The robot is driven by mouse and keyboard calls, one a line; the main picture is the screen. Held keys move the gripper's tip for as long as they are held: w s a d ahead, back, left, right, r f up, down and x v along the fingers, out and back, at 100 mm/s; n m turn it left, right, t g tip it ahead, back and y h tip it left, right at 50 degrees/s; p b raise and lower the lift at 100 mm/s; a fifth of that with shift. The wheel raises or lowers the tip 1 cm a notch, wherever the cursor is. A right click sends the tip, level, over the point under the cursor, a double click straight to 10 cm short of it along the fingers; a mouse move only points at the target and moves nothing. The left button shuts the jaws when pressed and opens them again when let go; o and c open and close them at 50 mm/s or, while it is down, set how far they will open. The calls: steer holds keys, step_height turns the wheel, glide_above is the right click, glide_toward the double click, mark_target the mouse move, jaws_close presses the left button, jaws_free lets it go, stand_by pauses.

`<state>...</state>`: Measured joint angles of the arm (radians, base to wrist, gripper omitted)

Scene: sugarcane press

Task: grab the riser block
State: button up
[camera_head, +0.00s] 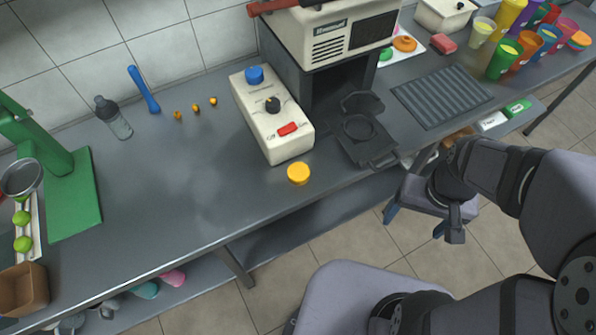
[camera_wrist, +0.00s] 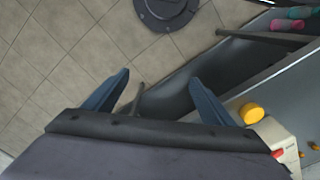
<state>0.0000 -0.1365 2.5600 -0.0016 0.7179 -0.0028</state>
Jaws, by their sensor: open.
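A short yellow round block (camera_head: 298,173) sits on the grey counter near its front edge, just in front of the white control box. It is the likeliest riser block, though no label confirms this. It also shows in the wrist view (camera_wrist: 251,113), at the right beyond my gripper's right finger. My gripper (camera_head: 414,222) has two blue fingers spread apart with nothing between them. It is off the counter's front edge, over the floor, to the right of the yellow block. In the wrist view my gripper (camera_wrist: 159,76) is open and empty.
The control box (camera_head: 272,115) with a blue knob and red switch stands behind the block, beside the press (camera_head: 330,60). A black drip tray (camera_head: 362,135) juts out at right. Counter left of the block is clear up to the green stand (camera_head: 75,195).

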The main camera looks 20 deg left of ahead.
steer(key=shift+c, duration=0.4)
steer(key=n+t+h+b, duration=0.6)
steer(key=n+t, duration=0.9)
steer(key=n, duration=1.7)
glide_toward(297, 173)
steer(key=shift+w+d+r, duration=0.15)
steer(key=shift+d+r, duration=0.05)
steer(key=shift+d, duration=0.15)
steer(key=shift+p+x, duration=0.3)
steer(key=shift+x, duration=0.75)
steer(key=shift+w+d+f+m+p, duration=0.15)
steer(key=shift+w+p, duration=0.1)
steer(key=shift+w, duration=0.35)
steer(key=shift+w+d+f+m+p, duration=0.15)
steer(key=shift+w+p, duration=0.15)
steer(key=shift+w, duration=0.3)
steer(key=shift+w+d+f+p, duration=0.15)
steer(key=shift+w+p, duration=0.1)
steer(key=shift+w, duration=0.35)
steer(key=shift+x, duration=0.8)
